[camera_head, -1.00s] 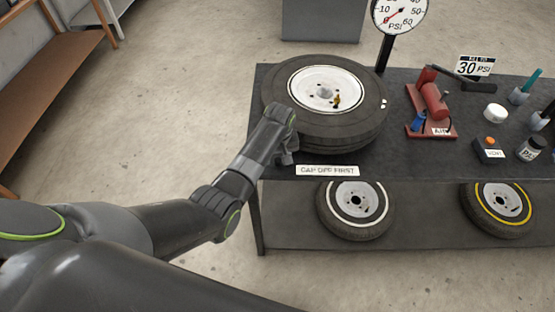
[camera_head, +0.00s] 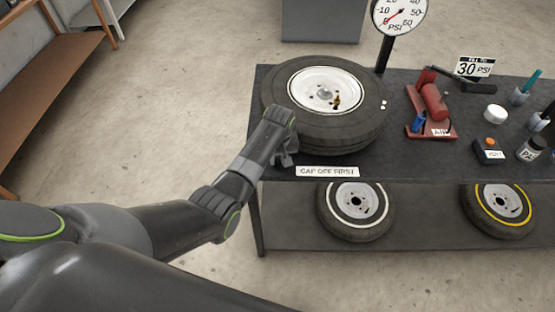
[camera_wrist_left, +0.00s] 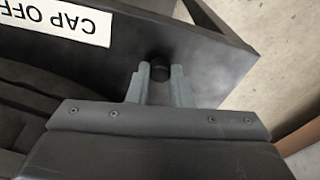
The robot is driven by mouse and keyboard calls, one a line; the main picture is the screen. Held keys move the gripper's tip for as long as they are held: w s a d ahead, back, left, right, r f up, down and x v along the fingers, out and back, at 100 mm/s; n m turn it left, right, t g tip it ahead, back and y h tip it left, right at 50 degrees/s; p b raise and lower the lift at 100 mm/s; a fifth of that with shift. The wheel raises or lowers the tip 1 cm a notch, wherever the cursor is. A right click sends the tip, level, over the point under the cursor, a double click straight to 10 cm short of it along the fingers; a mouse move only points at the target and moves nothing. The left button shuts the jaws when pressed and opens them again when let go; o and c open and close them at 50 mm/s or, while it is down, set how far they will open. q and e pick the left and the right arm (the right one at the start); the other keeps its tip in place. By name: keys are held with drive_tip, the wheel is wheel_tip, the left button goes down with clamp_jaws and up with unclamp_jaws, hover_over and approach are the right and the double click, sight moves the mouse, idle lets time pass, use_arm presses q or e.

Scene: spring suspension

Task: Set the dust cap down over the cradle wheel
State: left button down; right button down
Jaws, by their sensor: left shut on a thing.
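The cradle wheel (camera_head: 325,127) lies flat on the bench top, a black tire around a white rim with a brass-coloured valve stem near its hub. My left gripper (camera_head: 285,158) is at the front left edge of the bench, beside the tire and low. In the left wrist view, my left gripper (camera_wrist_left: 160,72) is shut on a small dark round piece, which looks like the dust cap (camera_wrist_left: 160,69). The cap is mostly hidden between the fingers and does not show clearly in the head view. My right gripper is not in view.
A sign (camera_head: 327,171) reading "CAP OFF FIRST" is on the bench's front edge. A pressure gauge (camera_head: 400,14) stands behind the wheel. A red pump (camera_head: 432,103), a white round piece (camera_head: 495,113) and small bottles stand to the right. Two wheels sit on the lower shelf.

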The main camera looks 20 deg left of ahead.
sight(278, 161)
use_arm(q)
wheel_tip(278, 161, up, 13)
drive_tip(key=p, duration=0.3)
idle(0.5)
drive_tip(key=shift+f, duration=0.1)
